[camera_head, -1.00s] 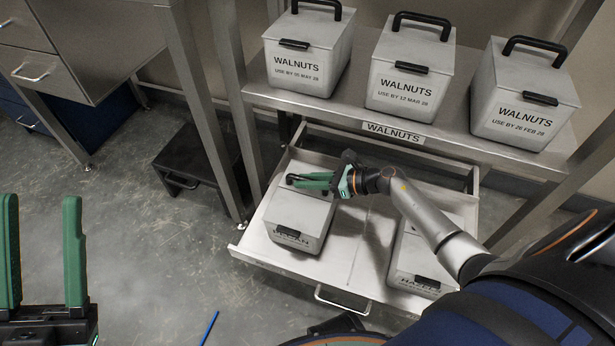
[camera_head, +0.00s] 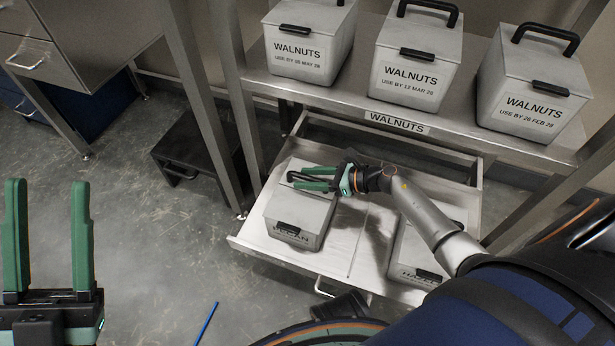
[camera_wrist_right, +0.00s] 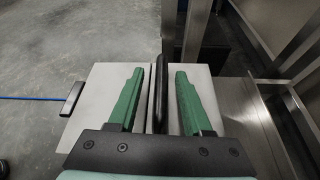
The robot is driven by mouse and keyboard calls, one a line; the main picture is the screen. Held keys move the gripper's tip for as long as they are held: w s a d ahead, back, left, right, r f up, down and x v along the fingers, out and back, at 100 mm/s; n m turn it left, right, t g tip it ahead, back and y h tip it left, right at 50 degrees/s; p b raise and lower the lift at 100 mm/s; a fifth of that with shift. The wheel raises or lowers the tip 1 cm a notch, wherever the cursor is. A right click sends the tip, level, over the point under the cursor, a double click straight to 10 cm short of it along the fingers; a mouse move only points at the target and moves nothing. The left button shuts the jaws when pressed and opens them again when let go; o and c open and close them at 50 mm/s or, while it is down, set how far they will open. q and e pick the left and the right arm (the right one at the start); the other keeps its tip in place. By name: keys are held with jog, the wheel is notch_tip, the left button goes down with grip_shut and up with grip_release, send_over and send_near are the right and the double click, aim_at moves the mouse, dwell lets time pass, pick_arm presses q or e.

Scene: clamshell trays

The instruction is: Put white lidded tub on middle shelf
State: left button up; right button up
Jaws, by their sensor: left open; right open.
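White lidded tubs with black handles are in view. One, its label reading roughly PECAN (camera_head: 297,212), sits in the left half of the pulled-out drawer (camera_head: 345,225). My right gripper (camera_head: 312,179) is over its lid, open, with the green fingers on either side of the handle. The right wrist view shows the handle (camera_wrist_right: 158,95) upright between the open fingers (camera_wrist_right: 160,74), with a gap to each. A second tub (camera_head: 418,250) is in the drawer's right half, partly hidden by my right arm. My left gripper (camera_head: 48,185) is open and empty at the far left.
Three WALNUTS tubs (camera_head: 304,52) stand in a row on the steel shelf (camera_head: 350,101) above the drawer, with small gaps between. A shelf post (camera_head: 244,135) rises left of the drawer. A black step stool (camera_head: 190,150) and a blue stick (camera_head: 207,322) are on the floor.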

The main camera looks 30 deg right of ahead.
jog(key=p+v, duration=0.3)
jog(key=v, duration=0.8)
jog(key=s+a+r+m+t+y, duration=0.2)
jog(key=a+r+m+t+y, duration=0.3)
jog(key=a+r+m, duration=0.9)
jog(key=s+a+r+m+t, duration=0.1)
jog(key=s+r+m+t, duration=0.1)
jog(key=r+m, duration=0.4)
jog(key=s+a+r+m+t, duration=0.2)
jog(key=s+r+m, duration=0.2)
jog(key=r, duration=0.8)
jog(key=s+a+r+m+t, duration=0.2)
jog(key=s+r+m+t, duration=0.1)
jog(key=r+m, duration=0.4)
jog(key=shift+r+m+y, duration=0.4)
jog(key=shift+r, duration=0.55)
jog(key=shift+w+a+p, duration=0.1)
jog(key=shift+a+p, duration=0.05)
jog(key=shift+p, duration=0.15)
